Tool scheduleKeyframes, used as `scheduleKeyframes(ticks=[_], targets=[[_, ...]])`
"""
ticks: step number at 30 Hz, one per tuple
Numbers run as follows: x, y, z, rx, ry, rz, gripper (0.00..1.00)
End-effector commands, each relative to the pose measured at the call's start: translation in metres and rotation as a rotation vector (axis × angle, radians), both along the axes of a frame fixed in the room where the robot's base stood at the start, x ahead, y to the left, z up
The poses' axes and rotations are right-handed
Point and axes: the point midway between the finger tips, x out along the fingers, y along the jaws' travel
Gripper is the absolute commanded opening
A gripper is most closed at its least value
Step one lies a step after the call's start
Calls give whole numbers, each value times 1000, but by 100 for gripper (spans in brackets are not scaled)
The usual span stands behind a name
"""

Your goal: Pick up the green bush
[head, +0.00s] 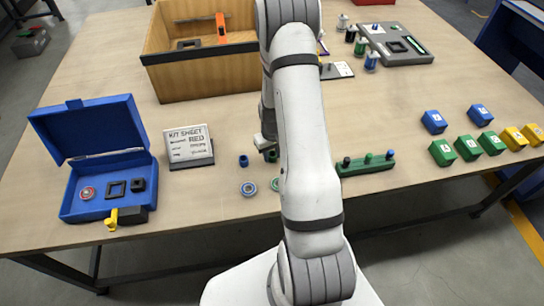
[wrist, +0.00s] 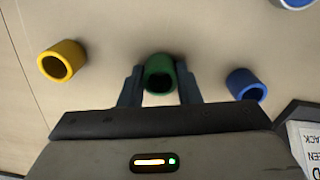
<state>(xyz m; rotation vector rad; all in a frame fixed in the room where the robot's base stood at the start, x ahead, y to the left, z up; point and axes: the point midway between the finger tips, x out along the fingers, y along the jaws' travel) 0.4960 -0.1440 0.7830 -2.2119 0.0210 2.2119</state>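The green bush (wrist: 159,72) is a short hollow cylinder on the table, between the two fingers of my gripper (wrist: 160,80) in the wrist view. The fingers flank it closely on both sides; whether they touch it I cannot tell. In the head view my gripper (head: 266,141) is low over the table, and the green bush (head: 271,155) shows partly beside my arm. A yellow bush (wrist: 62,60) lies to the left in the wrist view and a blue bush (wrist: 245,84) to the right. The blue bush also shows in the head view (head: 243,160); the yellow one is hidden there.
Bearing rings (head: 248,189) lie just in front. A kit sheet stand (head: 189,147) and an open blue case (head: 80,200) are to the left. A green peg block (head: 365,164) is to the right, a wooden box (head: 165,70) behind. Green and blue blocks (head: 442,152) stand far right.

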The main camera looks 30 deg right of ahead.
Motion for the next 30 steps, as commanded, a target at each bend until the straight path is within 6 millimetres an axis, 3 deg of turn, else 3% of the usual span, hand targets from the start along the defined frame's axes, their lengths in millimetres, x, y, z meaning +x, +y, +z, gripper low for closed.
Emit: scheduleKeyframes(ticks=[8, 19, 23, 30], targets=[[0, 0, 0, 0, 0, 1, 8], [1, 0, 6, -1, -2, 1, 8], [1, 0, 20, -1, -3, 1, 8], [1, 0, 64, -2, -5, 2, 8]])
